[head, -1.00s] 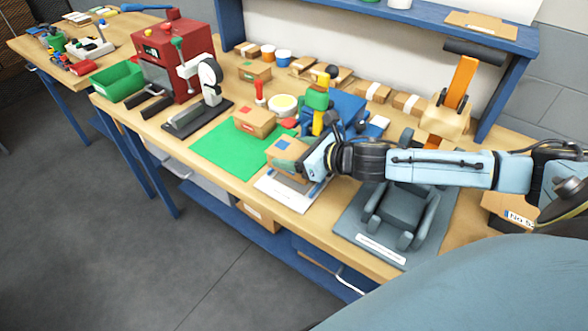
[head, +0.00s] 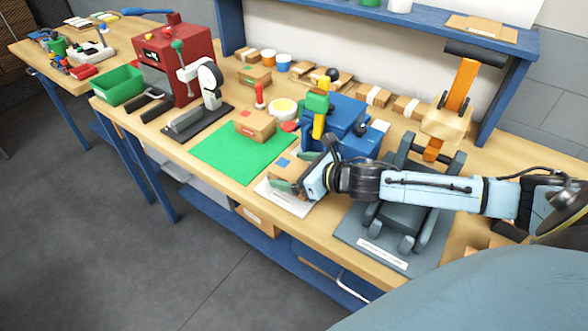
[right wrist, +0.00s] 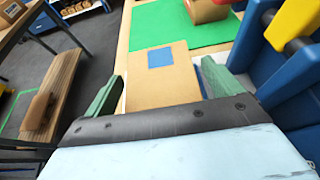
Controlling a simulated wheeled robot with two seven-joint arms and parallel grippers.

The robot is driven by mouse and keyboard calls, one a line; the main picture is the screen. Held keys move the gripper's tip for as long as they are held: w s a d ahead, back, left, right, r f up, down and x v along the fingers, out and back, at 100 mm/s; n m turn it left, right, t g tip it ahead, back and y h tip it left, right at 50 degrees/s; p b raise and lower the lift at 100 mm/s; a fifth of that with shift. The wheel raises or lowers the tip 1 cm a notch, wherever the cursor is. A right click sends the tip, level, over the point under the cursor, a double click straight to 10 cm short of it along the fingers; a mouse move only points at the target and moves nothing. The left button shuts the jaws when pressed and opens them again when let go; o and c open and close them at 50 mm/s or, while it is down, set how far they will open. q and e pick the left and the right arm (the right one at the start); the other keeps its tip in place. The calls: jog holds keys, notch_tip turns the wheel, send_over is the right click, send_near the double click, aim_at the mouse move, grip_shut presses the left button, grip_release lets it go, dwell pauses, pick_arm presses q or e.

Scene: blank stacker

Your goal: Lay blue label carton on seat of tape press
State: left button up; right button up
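The blue label carton (head: 285,173) is a small brown box with a blue square on top. It sits on or just above a white plate (head: 292,207) in front of the blue machine (head: 345,135) with a green and yellow lever. My right gripper (head: 300,183) is around it. In the right wrist view the carton (right wrist: 160,88) lies between the green fingers (right wrist: 160,90), with a narrow gap on each side, so the gripper looks open. I cannot read which machine is named the tape press. My left gripper is out of view.
A grey fixture (head: 400,215) with an orange lever is under and beside my right arm. More small cartons and tubs line the back.

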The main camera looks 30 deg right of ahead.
jog(key=shift+r, duration=0.15)
jog(key=v, duration=0.9)
jog(key=shift+p+v, duration=0.7)
jog(key=shift+v, duration=0.75)
jog(key=shift+r, duration=0.1)
